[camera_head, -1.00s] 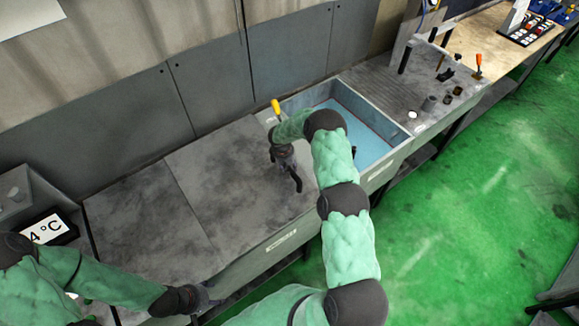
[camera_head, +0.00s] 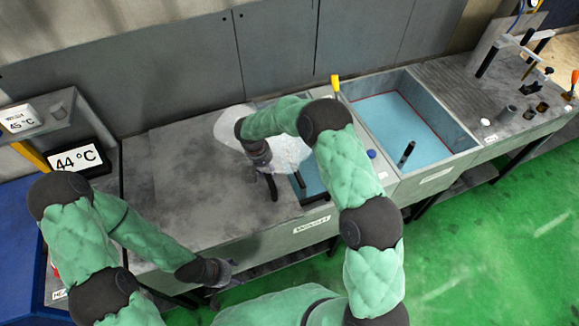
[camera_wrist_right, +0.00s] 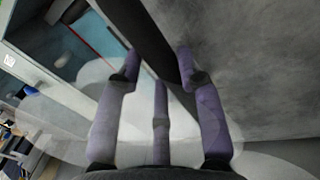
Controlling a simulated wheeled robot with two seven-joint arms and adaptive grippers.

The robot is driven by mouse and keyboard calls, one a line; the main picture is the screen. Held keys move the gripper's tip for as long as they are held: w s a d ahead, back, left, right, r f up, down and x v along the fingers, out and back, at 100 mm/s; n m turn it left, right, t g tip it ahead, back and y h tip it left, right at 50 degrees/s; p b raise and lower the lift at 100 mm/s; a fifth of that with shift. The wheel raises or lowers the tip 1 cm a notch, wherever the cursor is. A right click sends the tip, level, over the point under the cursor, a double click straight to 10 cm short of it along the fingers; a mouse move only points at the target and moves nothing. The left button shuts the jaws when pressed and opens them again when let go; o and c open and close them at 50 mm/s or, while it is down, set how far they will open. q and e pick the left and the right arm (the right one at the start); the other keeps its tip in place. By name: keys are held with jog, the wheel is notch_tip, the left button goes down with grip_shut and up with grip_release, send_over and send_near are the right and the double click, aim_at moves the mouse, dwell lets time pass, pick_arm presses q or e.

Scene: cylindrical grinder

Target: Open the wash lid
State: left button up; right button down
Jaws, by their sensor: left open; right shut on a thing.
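The wash lid (camera_head: 190,185) is a flat grey, stained plate on the bench; it also shows in the right wrist view (camera_wrist_right: 250,60). To its right a strip of blue water (camera_head: 313,178) is uncovered in the wash tank (camera_head: 312,225). My right gripper (camera_head: 267,180) is shut on the lid's dark handle (camera_wrist_right: 150,35), near the lid's right edge. The right wrist view shows the handle running between its purple fingers. My right forearm hides part of the opening. My left gripper (camera_head: 222,272) is open and empty, beside the front edge of the bench.
White, see-through vapour (camera_head: 232,125) surrounds my right gripper. An open basin (camera_head: 400,125) with blue liquid lies to the right, with a yellow handle (camera_head: 335,83) at its back left corner. A 44 °C display (camera_head: 75,158) stands at left. Green floor is clear in front.

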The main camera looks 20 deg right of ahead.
jog(key=a, duration=0.2)
jog(key=a+b, duration=0.1)
jog(key=a, duration=0.3)
jog(key=shift+s, duration=0.3)
jog(key=shift+d, duration=0.1)
jog(key=c, duration=0.8)
grip_release()
notch_tip(320, 180, up, 12)
jog(key=a, duration=0.2)
jog(key=shift+a+f, duration=0.15)
jog(key=shift+a, duration=0.05)
